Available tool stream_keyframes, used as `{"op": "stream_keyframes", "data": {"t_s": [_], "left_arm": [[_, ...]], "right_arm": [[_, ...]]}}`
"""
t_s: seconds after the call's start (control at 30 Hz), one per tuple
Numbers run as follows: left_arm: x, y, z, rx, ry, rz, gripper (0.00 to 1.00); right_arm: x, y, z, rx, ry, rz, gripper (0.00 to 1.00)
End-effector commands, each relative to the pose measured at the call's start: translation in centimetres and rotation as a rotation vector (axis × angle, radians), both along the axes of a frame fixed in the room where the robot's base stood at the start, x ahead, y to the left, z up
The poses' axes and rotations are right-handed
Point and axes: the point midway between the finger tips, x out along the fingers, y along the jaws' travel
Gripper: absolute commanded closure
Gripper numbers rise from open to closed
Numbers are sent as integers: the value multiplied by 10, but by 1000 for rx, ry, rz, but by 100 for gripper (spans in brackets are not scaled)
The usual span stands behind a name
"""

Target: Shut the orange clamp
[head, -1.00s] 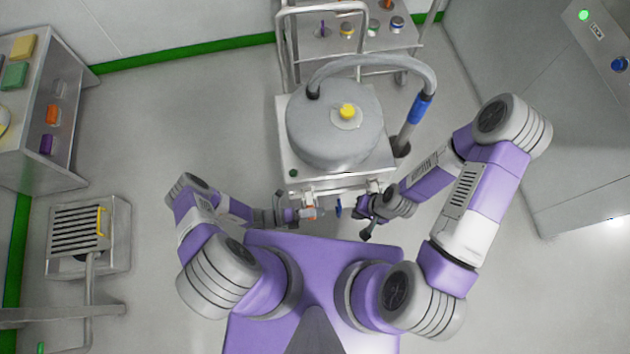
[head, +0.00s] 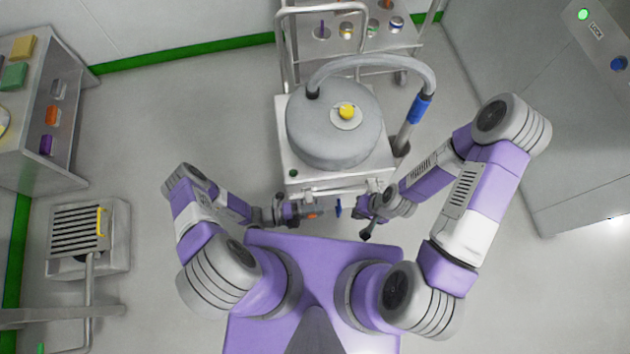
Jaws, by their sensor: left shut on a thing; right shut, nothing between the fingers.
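The orange clamp (head: 312,215) is a small orange piece at the front of the steel machine, low in the middle of the head view. My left gripper (head: 303,214) is shut on it from the left and hides much of it. The clamp's exact lever position is too small to tell. My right gripper (head: 363,209) is shut and empty, to the right of the clamp and apart from it. A small blue part (head: 338,208) shows between the two grippers.
The machine's round grey drum (head: 330,135) with a yellow knob (head: 347,112) stands just beyond my grippers, its hose (head: 385,62) arching right. A trolley (head: 330,42) is behind it. A shelf (head: 60,130) stands left, a grey cabinet (head: 560,130) right.

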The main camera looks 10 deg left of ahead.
Motion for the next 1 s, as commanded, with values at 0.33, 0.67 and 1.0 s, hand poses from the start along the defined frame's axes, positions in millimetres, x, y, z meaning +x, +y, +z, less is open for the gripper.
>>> {"op": "stream_keyframes", "data": {"t_s": [0.33, 0.67, 1.0], "left_arm": [[0, 1, 0, 1, -2, 0, 55], [-1, 6, 0, 2, -4, 1, 55], [-16, 58, 0, 3, -3, 2, 55]], "right_arm": [[0, 0, 0, 0, 0, 0, 100], [0, 0, 1, 0, 0, 0, 100], [0, 0, 6, 0, 0, 0, 100]]}}
